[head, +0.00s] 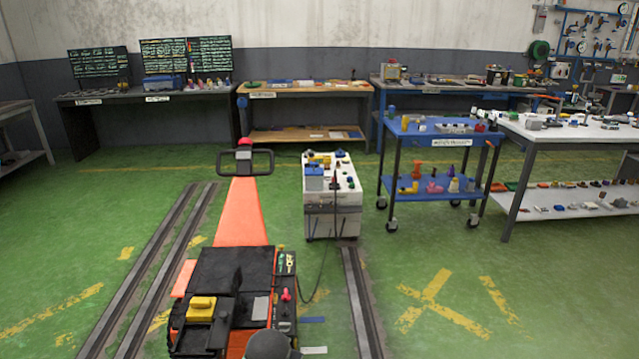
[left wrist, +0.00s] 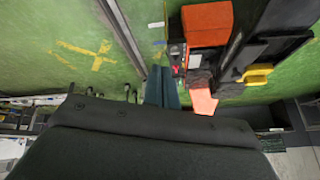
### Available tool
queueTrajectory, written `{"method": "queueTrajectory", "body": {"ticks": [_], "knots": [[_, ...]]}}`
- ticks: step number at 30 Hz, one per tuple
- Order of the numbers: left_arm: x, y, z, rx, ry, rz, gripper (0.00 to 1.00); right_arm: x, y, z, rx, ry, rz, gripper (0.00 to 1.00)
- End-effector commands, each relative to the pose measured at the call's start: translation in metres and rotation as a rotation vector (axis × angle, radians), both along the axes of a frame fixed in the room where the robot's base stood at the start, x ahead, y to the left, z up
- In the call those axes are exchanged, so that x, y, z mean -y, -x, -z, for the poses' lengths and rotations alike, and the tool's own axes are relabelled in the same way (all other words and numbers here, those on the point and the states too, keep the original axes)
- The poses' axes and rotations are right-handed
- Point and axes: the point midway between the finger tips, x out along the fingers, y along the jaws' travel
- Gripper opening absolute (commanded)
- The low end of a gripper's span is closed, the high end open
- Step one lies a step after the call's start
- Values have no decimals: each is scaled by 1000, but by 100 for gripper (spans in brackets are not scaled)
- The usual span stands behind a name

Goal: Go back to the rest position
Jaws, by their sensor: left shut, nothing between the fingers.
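My left gripper (left wrist: 160,88) shows in the left wrist view as two teal fingers lying together past the dark wrist body. Its fingers are shut with nothing between them. It is over the green floor, beside the orange and black rail unit (left wrist: 207,25), and looks apart from it. In the head view that unit (head: 238,215) stands in front of me with a black top, a yellow part (head: 200,308) and a red button (head: 286,295). No left or right gripper can be made out in the head view.
Floor rails (head: 165,270) run on the left, with another rail (head: 360,300) on the right. A white cabinet (head: 333,222) stands ahead. A blue cart (head: 432,187) and a white bench (head: 560,132) stand at the right. Green floor with yellow marks is clear at the right front.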

Motion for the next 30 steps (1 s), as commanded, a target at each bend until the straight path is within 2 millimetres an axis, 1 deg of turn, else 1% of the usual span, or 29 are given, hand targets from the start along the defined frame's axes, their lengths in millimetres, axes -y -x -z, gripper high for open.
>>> {"method": "queueTrajectory", "body": {"ticks": [1, 3, 8, 9, 11, 14, 18, 21, 25, 27, 30], "knots": [[-4, 19, 3, -13, 30, -3, 0, 0, 0, 0, 0, 0, 0, 36], [-10, 42, 7, -29, 66, -7, 0, 0, 0, 0, 0, 0, 0, 36], [-26, 94, 18, -75, 118, -30, 0, 0, 0, 0, 0, 0, 0, 36], [-31, 107, 23, -88, 125, -37, 0, 0, 0, 0, 0, 0, 0, 36], [-38, 126, 30, -109, 130, -49, 0, 0, 0, 0, 0, 0, 0, 36], [-49, 159, 45, -153, 128, -73, 0, 0, 0, 0, 0, 0, 0, 36], [-61, 208, 76, -237, 119, -100, 0, 0, 0, 0, 0, 0, 0, 36], [-65, 242, 96, -298, 114, -110, 0, 0, 0, 0, 0, 0, 0, 36], [-65, 278, 114, -358, 110, -113, 0, 0, 0, 0, 0, 0, 0, 36], [-65, 291, 120, -380, 109, -114, 0, 0, 0, 0, 0, 0, 0, 36], [-65, 302, 124, -397, 108, -115, 0, 0, 0, 0, 0, 0, 0, 36]]}}
